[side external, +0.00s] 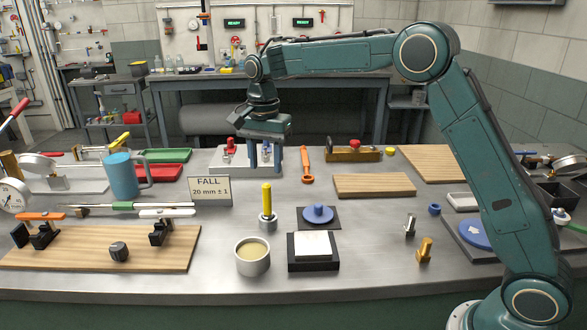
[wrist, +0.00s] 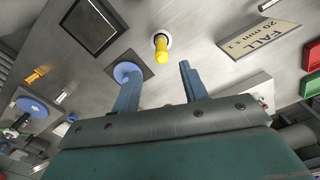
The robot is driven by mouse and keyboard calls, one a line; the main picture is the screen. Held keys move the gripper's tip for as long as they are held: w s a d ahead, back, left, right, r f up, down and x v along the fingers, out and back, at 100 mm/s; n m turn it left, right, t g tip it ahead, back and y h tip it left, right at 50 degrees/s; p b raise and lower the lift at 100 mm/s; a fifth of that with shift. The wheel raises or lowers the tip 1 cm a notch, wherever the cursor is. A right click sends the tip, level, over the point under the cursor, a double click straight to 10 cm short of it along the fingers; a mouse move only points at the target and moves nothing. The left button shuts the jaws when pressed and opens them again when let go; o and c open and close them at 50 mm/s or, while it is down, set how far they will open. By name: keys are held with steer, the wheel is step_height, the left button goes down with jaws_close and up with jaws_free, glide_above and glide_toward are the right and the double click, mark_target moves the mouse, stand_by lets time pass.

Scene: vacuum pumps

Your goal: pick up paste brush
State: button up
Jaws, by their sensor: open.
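The paste brush looks to be the upright yellow-handled tool (side external: 266,196), its lower end in a small round metal holder (side external: 268,222) on the bench. Its bristles are hidden. In the wrist view the yellow handle (wrist: 161,46) shows beyond the fingertips, roughly between their lines. My gripper (side external: 265,160) points down with two blue fingers apart, above and behind the brush in the side view, touching nothing that I can make out. In the wrist view my gripper (wrist: 158,80) is open and empty.
A cup of beige paste (side external: 253,264) stands in front of the brush. A blue knobbed disc (side external: 318,212) and a white block on a black base (side external: 313,266) are to its right. The FALL sign (side external: 210,191) stands left. A blue mug (side external: 121,176) is farther left.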

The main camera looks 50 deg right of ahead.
mark_target(267, 185)
steer(key=shift+f, duration=3.1)
steer(key=shift+w+f, duration=0.1)
steer(key=shift+f, duration=2.5)
jaws_close()
